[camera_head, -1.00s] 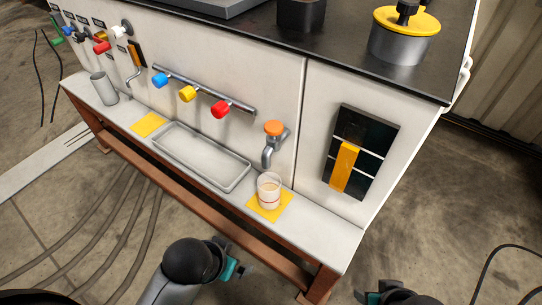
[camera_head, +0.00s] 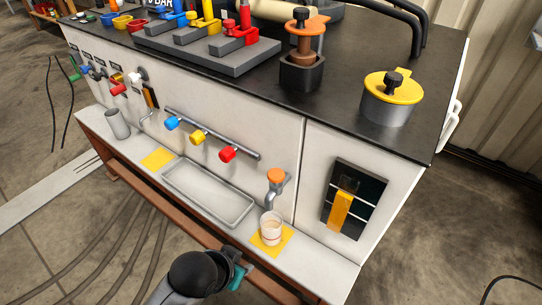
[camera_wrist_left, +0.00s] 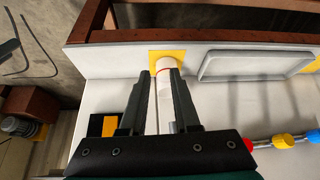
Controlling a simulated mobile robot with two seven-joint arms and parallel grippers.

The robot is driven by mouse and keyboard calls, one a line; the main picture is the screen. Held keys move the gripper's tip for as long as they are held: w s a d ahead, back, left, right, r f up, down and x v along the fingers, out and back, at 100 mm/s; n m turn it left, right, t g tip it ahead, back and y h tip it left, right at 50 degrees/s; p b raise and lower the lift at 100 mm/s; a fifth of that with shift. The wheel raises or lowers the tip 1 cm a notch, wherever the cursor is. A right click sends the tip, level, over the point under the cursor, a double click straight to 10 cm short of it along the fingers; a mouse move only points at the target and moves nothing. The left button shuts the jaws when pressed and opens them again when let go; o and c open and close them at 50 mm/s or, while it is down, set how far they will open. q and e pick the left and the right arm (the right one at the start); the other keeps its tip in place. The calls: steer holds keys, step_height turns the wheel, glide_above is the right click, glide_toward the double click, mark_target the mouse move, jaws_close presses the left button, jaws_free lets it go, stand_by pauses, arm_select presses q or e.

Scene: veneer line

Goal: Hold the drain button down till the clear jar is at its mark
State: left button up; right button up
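The clear jar (camera_head: 271,229) stands upright on a yellow square (camera_head: 263,246) on the white ledge, below a tap with an orange top (camera_head: 276,176). The jar has a red line around it and a pale content whose level I cannot read exactly. It also shows in the left wrist view (camera_wrist_left: 165,67), beyond my fingertips. No part is clearly labelled as the drain button. My left gripper (camera_head: 238,270) is in front of the ledge, apart from the jar. In the left wrist view its fingers (camera_wrist_left: 161,74) are apart and empty. My right gripper is not in view.
A dark gauge with a yellow bar (camera_head: 340,210) is on the panel right of the tap. A shallow tray (camera_head: 207,193) lies left of the jar, under blue, yellow and red knobs (camera_head: 198,137). A yellow-lidded pot (camera_head: 389,97) and orange-handled plunger (camera_head: 303,50) stand on the black top.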

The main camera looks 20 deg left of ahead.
arm_select(q)
steer(key=shift+t+h, duration=0.3)
steer(key=shift+t, duration=0.2)
steer(key=w+r+p, duration=0.1)
steer(key=r, duration=0.1)
steer(key=r+p, duration=0.2)
steer(key=w+r+p, duration=0.1)
steer(key=r, duration=0.1)
steer(key=shift+w+d+r+p, duration=0.2)
steer(key=shift+w+p, duration=0.1)
steer(key=shift+w, duration=0.05)
jaws_close()
steer(key=w+r+t+p, duration=0.1)
steer(key=w+r+p, duration=0.2)
steer(key=r+p, duration=0.5)
steer(key=w+r+m+t+h+p, duration=0.1)
steer(key=w+r+p, duration=0.3)
steer(key=r+p, duration=0.4)
step_height(320, 180, up, 3)
steer(key=shift+w+a+f, duration=0.2)
steer(key=shift+a, duration=0.05)
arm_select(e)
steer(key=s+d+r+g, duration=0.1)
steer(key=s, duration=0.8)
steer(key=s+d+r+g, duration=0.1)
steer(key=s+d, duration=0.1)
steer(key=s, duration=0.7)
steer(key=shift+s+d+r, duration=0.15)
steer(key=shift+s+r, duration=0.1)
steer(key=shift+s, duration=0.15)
